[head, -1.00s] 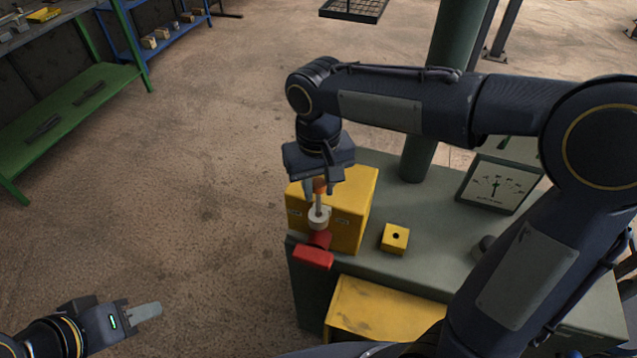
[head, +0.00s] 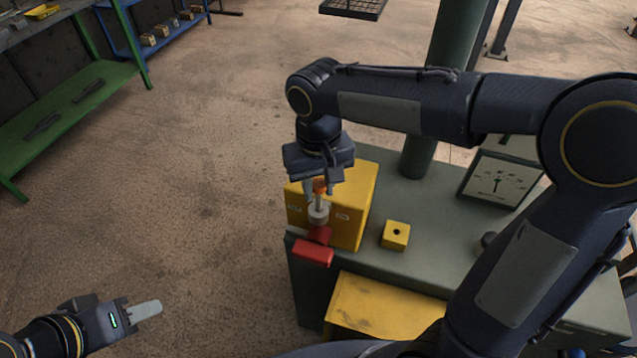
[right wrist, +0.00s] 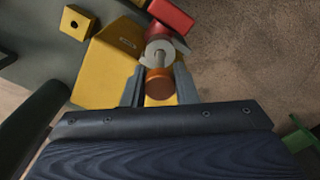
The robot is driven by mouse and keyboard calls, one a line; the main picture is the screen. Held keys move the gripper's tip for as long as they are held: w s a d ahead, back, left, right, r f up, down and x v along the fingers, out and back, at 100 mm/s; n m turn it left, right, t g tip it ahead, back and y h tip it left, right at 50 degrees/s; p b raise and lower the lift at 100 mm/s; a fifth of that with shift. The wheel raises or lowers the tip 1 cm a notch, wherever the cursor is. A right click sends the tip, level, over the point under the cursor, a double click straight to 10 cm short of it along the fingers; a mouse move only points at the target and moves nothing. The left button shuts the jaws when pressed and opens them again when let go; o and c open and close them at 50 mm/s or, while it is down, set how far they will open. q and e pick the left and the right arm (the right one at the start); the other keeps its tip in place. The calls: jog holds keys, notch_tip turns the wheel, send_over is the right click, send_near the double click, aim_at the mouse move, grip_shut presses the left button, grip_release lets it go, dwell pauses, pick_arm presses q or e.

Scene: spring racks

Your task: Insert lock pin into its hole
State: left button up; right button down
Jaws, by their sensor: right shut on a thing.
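The lock pin has an orange head (head: 320,186) and a grey shaft. My right gripper (head: 322,187) is shut on it at the head, over the front edge of the yellow box (head: 352,190). The shaft points down at a pale grey collar (head: 318,211) beside the box's front face. In the right wrist view the orange head (right wrist: 160,82) sits between the fingers, with the collar (right wrist: 159,50) just beyond. I cannot tell how deep the tip sits in the collar. A red handle (head: 314,252) is below the collar. My left gripper (head: 145,310) is empty at lower left; its opening is unclear.
A small yellow block with a hole (head: 395,235) and a dial gauge (head: 499,181) stand on the grey bench (head: 425,215). A green post rises behind. A green shelf (head: 75,105) is at far left; the floor between is clear.

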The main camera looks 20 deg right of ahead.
aim_at(318, 210)
jog(key=shift+f+b, duration=1.5)
jog(key=shift+f, duration=0.65)
jog(key=c, duration=1.1)
grip_release()
jog(key=shift+o, duration=0.2)
notch_tip(318, 210, up, 8)
jog(key=shift+f, duration=0.1)
